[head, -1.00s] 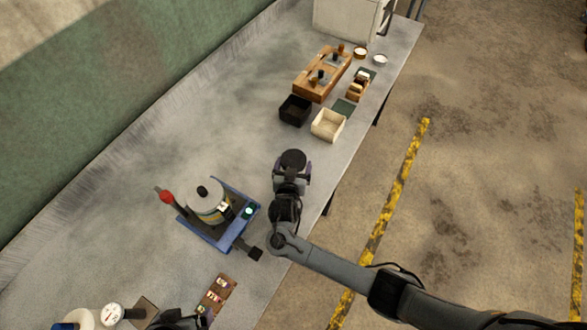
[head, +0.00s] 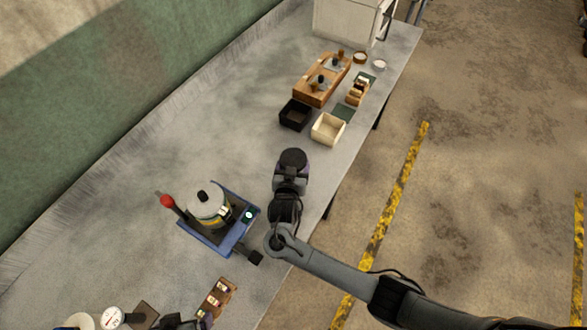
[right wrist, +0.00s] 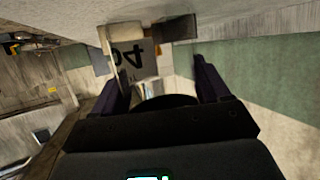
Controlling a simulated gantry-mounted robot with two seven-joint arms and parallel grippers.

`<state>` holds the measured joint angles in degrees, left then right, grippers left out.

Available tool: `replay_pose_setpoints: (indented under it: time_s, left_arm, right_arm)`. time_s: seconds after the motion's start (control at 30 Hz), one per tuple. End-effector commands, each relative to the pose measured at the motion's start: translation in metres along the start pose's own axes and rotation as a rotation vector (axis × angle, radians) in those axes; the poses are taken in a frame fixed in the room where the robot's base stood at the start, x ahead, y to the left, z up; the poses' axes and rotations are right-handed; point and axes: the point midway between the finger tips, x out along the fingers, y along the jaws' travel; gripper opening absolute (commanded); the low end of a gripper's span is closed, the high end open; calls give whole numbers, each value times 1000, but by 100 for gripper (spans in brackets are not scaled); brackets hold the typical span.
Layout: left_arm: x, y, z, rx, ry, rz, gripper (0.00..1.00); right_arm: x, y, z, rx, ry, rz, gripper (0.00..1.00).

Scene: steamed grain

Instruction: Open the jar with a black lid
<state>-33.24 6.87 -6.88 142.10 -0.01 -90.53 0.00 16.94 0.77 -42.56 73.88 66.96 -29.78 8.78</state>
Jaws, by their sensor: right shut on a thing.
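A round black lid (head: 292,157) shows from above at the end of my right arm, over the table near its right edge. My right gripper (head: 291,170) is shut around it from the near side, with a purple finger showing beside it. In the right wrist view the two dark purple fingers (right wrist: 163,92) stand on either side of a black rounded edge (right wrist: 165,102), which looks like the lid. The jar body below is mostly hidden. A dark shape (head: 178,321) at the bottom edge may be my left gripper; its jaws cannot be made out.
A silver pot (head: 207,207) with a black knob stands on a blue base (head: 243,232) to the left. A black box (head: 295,115), a cream box (head: 328,129) and a wooden tray (head: 306,92) lie farther back. A small wooden rack (head: 217,298) is in front. The table between is clear.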

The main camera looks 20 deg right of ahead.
Motion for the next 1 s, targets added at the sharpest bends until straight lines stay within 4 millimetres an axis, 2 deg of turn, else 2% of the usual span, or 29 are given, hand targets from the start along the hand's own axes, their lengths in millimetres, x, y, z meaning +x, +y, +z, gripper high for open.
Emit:
replay_pose_setpoints:
  time_s: [0.03, 0.4, 0.6, 0.8, 1.0]
  left_arm:
    - [-3, 0, -1, 0, 0, 0, 100]
    - [-15, 0, -5, 1, 0, 0, 100]
    - [-17, -1, -6, 0, 0, 0, 100]
    - [-18, -1, -6, 0, 0, 0, 100]
    - [-19, -1, -6, 0, 0, 0, 100]
  right_arm:
    - [-4, 0, -13, 8, 2, -1, 38]
    - [-37, 68, -41, 2, 0, 1, 38]
    - [-51, 95, -53, 1, 1, 1, 38]
    - [-58, 109, -60, 1, 1, 1, 38]
    - [-59, 112, -62, 0, 1, 1, 38]
